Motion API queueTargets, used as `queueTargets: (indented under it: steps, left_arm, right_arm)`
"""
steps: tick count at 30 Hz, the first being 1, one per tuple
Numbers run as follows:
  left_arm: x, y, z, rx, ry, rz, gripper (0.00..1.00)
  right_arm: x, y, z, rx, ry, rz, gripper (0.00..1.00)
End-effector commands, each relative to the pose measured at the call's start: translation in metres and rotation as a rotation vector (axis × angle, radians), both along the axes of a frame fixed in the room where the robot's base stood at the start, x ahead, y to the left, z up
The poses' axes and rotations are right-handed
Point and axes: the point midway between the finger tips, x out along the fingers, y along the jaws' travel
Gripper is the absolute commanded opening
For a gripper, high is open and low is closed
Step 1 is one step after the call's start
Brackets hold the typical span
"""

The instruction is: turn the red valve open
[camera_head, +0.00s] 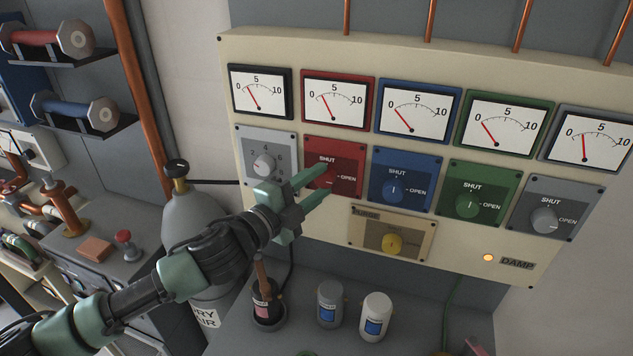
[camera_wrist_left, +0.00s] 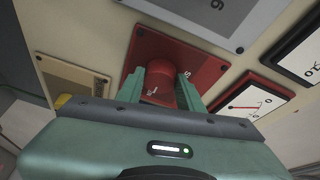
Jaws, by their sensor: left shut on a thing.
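The red valve is a round red knob on a red plate (camera_head: 350,160) marked SHUT at the top and OPEN at the right. My left gripper (camera_head: 322,182) reaches the plate from the lower left, and its fingers cover most of the knob. In the left wrist view the red knob (camera_wrist_left: 172,84) sits between the two green fingers of the left gripper (camera_wrist_left: 161,92), which are shut on it. Which way the knob's mark points is hidden. The red-framed gauge (camera_head: 338,101) above has its needle low, between 0 and 5. My right gripper is in neither view.
Blue (camera_head: 394,190), green (camera_head: 467,205) and grey (camera_head: 545,221) valve knobs stand to the right. A white numbered dial (camera_head: 265,165) is close on the left. Several bottles stand on the bench; a grey cylinder (camera_head: 190,220) is at left.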

Motion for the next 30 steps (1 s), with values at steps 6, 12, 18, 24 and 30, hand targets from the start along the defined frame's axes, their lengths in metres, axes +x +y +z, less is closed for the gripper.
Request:
queueTargets:
  steps: [6, 12, 18, 24, 30]
  left_arm:
    - [-0.001, -0.001, -0.002, 0.002, 0.003, -0.002, 0.58]
    - [0.0, 0.0, -0.001, 0.0, 0.002, 0.0, 0.58]
    - [-0.008, 0.007, -0.004, 0.001, 0.001, 0.001, 0.58]
    - [-0.035, 0.03, -0.007, 0.003, 0.0, 0.001, 0.58]
    - [-0.055, 0.046, -0.006, 0.001, 0.001, 0.0, 0.58]
  right_arm:
    - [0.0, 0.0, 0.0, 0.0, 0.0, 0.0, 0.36]
    - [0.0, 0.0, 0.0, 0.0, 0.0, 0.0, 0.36]
    - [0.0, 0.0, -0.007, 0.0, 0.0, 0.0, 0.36]
    - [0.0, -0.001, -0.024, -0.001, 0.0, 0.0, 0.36]
    - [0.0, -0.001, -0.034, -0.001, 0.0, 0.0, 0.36]
